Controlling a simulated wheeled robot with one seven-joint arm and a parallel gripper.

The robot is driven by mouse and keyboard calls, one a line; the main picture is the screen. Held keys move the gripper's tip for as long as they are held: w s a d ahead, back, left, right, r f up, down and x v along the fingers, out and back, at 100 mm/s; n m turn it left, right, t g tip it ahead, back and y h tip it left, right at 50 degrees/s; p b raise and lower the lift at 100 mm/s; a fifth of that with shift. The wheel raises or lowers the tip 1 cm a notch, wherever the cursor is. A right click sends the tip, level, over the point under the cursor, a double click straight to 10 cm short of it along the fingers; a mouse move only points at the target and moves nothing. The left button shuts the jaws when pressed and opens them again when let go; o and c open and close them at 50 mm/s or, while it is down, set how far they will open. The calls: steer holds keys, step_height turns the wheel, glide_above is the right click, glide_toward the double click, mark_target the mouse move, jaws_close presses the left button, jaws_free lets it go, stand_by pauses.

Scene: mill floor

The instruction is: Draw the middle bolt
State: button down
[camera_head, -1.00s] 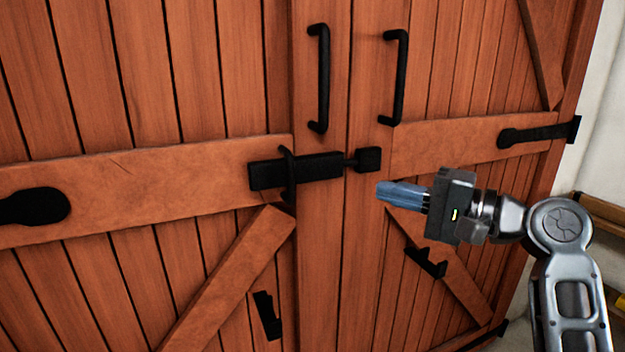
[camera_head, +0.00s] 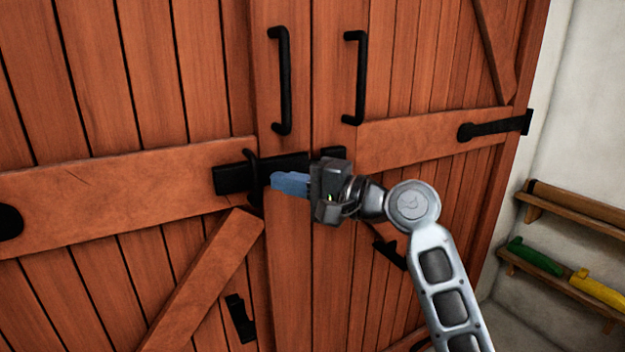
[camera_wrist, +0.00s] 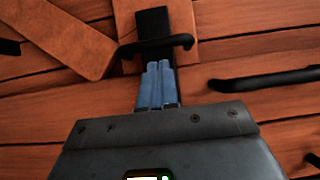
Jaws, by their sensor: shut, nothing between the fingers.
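The middle bolt (camera_head: 284,164) is a black bar with a block at its left end, mounted across the left door's mid rail at the seam of the wooden double door (camera_head: 95,200). A black upright guide (camera_head: 253,166) crosses the bar. My gripper (camera_head: 275,181) is shut and empty, its blue fingers pointing left in front of the bar's lower edge. The gripper body hides part of the bolt's right end. In the wrist view the blue fingertips (camera_wrist: 158,66) lie over the black bar, just short of the guide (camera_wrist: 160,45). I cannot tell whether they touch it.
Two black pull handles (camera_head: 281,80) (camera_head: 355,78) stand above the bolt. Black brackets (camera_head: 239,318) (camera_head: 390,252) sit lower on both doors. A wall shelf (camera_head: 555,280) at the right holds a green tool (camera_head: 535,257) and a yellow one (camera_head: 598,290).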

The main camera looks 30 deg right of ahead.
steer(key=shift+w+a, duration=0.15)
steer(key=shift+a, duration=0.5)
steer(key=a+p, duration=0.3)
steer(key=a, duration=0.2)
steer(key=shift+a, duration=0.35)
